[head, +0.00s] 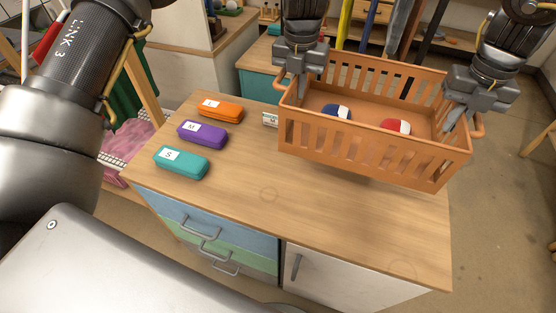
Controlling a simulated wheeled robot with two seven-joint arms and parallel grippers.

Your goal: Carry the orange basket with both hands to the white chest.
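The orange basket (372,147) is at the right rear of the wooden counter, with slatted sides and a loop handle at each end. A dark blue and white item (337,112) and a red and white item (396,127) lie inside it. My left gripper (288,86) is shut on the left handle. My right gripper (462,122) is shut on the right handle. The basket looks level and slightly above the counter, though its underside is hidden. I cannot identify a white chest in this view.
Drawers and a white door (345,285) are below. Open floor (510,220) lies to the right.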

